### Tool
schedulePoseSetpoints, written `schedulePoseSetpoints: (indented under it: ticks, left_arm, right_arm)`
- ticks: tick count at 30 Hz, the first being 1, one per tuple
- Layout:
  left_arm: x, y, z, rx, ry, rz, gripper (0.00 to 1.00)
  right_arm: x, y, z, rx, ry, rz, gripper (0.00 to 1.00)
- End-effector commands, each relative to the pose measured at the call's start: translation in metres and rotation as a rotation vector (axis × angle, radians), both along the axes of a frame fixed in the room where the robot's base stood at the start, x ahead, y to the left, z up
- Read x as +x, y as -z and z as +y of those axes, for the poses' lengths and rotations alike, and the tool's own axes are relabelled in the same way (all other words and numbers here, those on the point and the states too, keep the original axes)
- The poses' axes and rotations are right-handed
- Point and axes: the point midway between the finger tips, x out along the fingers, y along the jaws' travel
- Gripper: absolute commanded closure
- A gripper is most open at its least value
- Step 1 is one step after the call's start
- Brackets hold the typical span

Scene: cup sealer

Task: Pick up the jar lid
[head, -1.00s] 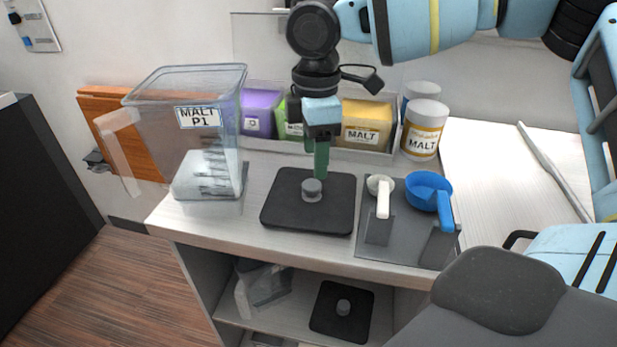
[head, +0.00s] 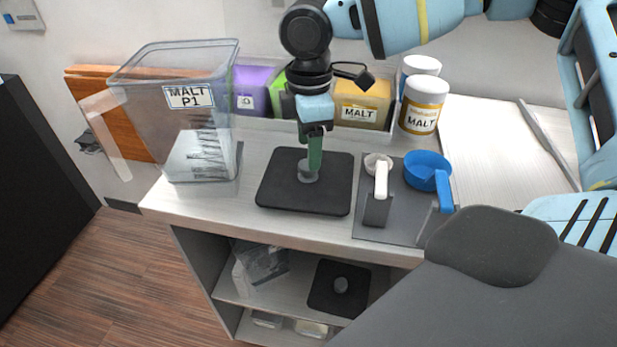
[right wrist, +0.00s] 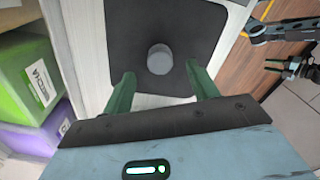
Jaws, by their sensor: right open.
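The jar lid (head: 291,201) is a black square plate with a grey round knob, lying flat on the counter in the middle of the head view. In the right wrist view the lid (right wrist: 198,25) is ahead, with its knob (right wrist: 160,59) just beyond and between the fingertips. My right gripper (head: 314,168) points down over the lid, its green fingers around or just beside the knob; in the head view they partly cover it. In the right wrist view the fingers (right wrist: 160,82) are spread apart with nothing between their pads.
A clear jar labelled MALT P1 (head: 150,115) stands left of the lid. A white scoop (head: 381,180) and a blue scoop (head: 428,170) sit on a grey stand at right. MALT tubs (head: 421,118) and packets (head: 362,100) line the back. Another black lid (head: 335,300) lies on the shelf below.

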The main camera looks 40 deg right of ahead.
Motion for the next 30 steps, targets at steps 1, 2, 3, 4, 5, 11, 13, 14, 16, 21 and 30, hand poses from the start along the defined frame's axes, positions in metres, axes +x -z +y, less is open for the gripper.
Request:
schedulePoseSetpoints:
  ticks: [1, 2, 3, 4, 5, 11, 13, 14, 16, 21, 30]
  left_arm:
    - [0.002, -0.003, 0.000, 0.001, 0.000, -0.005, 0.59]
    - [0.003, -0.004, 0.000, 0.001, 0.001, -0.006, 0.59]
    - [0.003, -0.005, 0.000, 0.001, 0.000, -0.008, 0.59]
    - [0.003, -0.004, 0.000, 0.001, 0.000, -0.008, 0.59]
    - [0.004, -0.005, 0.000, 0.000, 0.000, -0.009, 0.59]
    - [0.007, -0.006, 0.000, 0.001, 0.000, -0.016, 0.59]
    - [0.008, -0.006, 0.000, 0.001, 0.001, -0.019, 0.59]
    - [0.008, -0.006, 0.000, 0.001, 0.001, -0.019, 0.59]
    - [0.009, -0.006, 0.000, 0.001, 0.001, -0.019, 0.59]
    - [0.009, -0.005, 0.000, 0.001, 0.001, -0.019, 0.59]
    - [0.007, -0.005, 0.000, 0.001, 0.001, -0.016, 0.59]
  right_arm:
    - [-0.001, 0.007, 0.001, -0.001, -0.001, 0.004, 0.41]
    - [-0.001, 0.012, 0.001, -0.002, -0.002, 0.003, 0.41]
    - [-0.001, 0.017, 0.002, -0.001, -0.002, 0.001, 0.41]
    - [0.000, 0.022, 0.002, -0.001, -0.001, 0.003, 0.41]
    - [0.000, 0.025, 0.002, 0.000, 0.000, 0.002, 0.41]
    - [0.000, 0.038, 0.002, 0.000, 0.000, 0.000, 0.41]
    - [0.000, 0.038, 0.002, 0.000, 0.000, -0.001, 0.41]
    - [0.000, 0.038, 0.002, 0.000, 0.000, -0.001, 0.41]
    - [0.000, 0.038, 0.001, 0.000, 0.000, -0.001, 0.41]
    - [0.000, 0.038, 0.001, 0.000, 0.000, -0.001, 0.61]
    - [0.000, 0.037, 0.001, 0.000, 0.001, -0.001, 1.00]
